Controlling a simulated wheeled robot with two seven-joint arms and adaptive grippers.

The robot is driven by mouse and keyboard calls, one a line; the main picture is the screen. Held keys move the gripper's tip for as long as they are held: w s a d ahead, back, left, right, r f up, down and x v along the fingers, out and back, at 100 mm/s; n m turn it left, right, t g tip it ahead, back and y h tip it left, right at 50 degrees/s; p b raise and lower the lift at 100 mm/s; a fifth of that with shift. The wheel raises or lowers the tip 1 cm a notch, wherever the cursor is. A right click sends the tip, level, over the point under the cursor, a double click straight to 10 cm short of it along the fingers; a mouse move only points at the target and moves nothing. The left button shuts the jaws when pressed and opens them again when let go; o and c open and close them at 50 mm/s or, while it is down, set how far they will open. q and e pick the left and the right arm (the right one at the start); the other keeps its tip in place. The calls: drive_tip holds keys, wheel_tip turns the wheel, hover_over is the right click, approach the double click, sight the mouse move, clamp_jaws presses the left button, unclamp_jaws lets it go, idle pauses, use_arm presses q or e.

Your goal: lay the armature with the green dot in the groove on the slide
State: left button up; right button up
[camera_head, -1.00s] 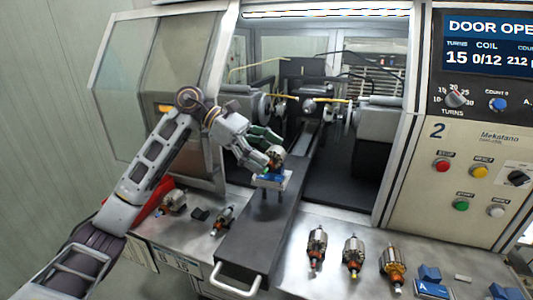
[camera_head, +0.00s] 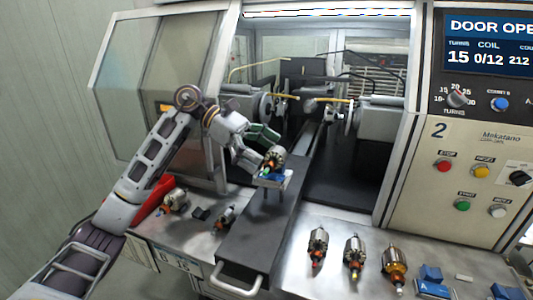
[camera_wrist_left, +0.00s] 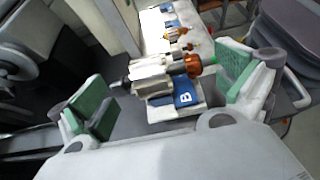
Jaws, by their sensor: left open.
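The armature with a green shaft end (camera_wrist_left: 155,76) lies across a pale holder with a blue block marked B (camera_wrist_left: 186,97) on the slide. In the head view the armature (camera_head: 274,156) rests on the holder (camera_head: 272,182), on the dark slide (camera_head: 262,222). Its shaft appears seated in the holder, but the groove itself is hidden beneath it. My left gripper (camera_head: 259,148) is open just behind and left of the armature. In the left wrist view its green-padded fingers (camera_wrist_left: 168,88) stand wide apart on either side, clear of the armature. My right gripper is out of view.
Two more parts (camera_head: 173,201) (camera_head: 225,217) lie left of the slide. The open winding machine with its spindles (camera_head: 350,115) is behind. A handle (camera_head: 238,282) is at the slide's front.

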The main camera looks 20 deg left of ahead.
use_arm(q)
drive_tip(key=v, duration=0.7)
drive_tip(key=shift+a, duration=0.2)
drive_tip(key=shift+r, duration=0.25)
idle(0.8)
